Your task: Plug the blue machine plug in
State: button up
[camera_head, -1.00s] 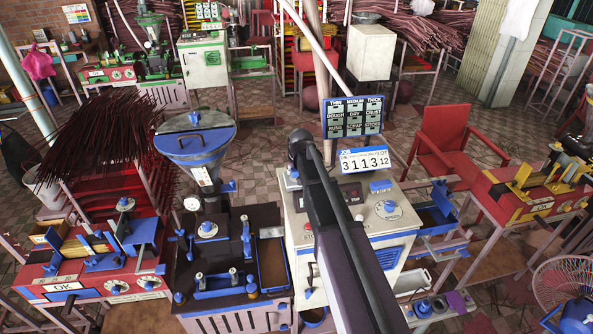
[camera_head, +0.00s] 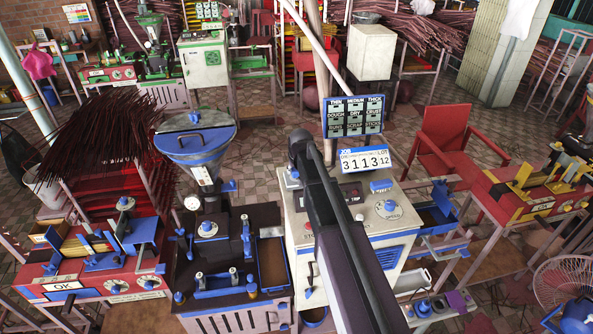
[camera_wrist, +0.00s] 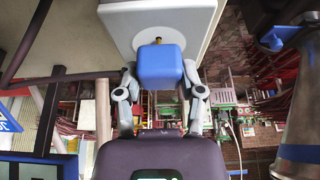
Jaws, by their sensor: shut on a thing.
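The blue plug (camera_wrist: 161,66) is a blue block between the two fingers of my gripper (camera_wrist: 162,82), which is shut on it in the wrist view. I cannot tell whether the pin touches or enters that body. In the head view the pale machine with blue trim (camera_head: 352,222) stands at the centre, and my arm crosses in front of it. My gripper and the plug are hidden in the head view.
A dark machine with blue parts and a metal hopper (camera_head: 196,142) stands left of the pale machine. A dark sign board (camera_head: 352,116) and a number plate (camera_head: 364,159) stand above it. A red chair (camera_head: 443,135) and a fan (camera_head: 566,282) are to the right.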

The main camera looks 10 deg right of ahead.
jog(key=shift+f+b, duration=0.45)
jog(key=shift+f, duration=0.05)
jog(key=o, duration=1.1)
jog(key=shift+o, duration=0.2)
jog(key=shift+r, duration=0.15)
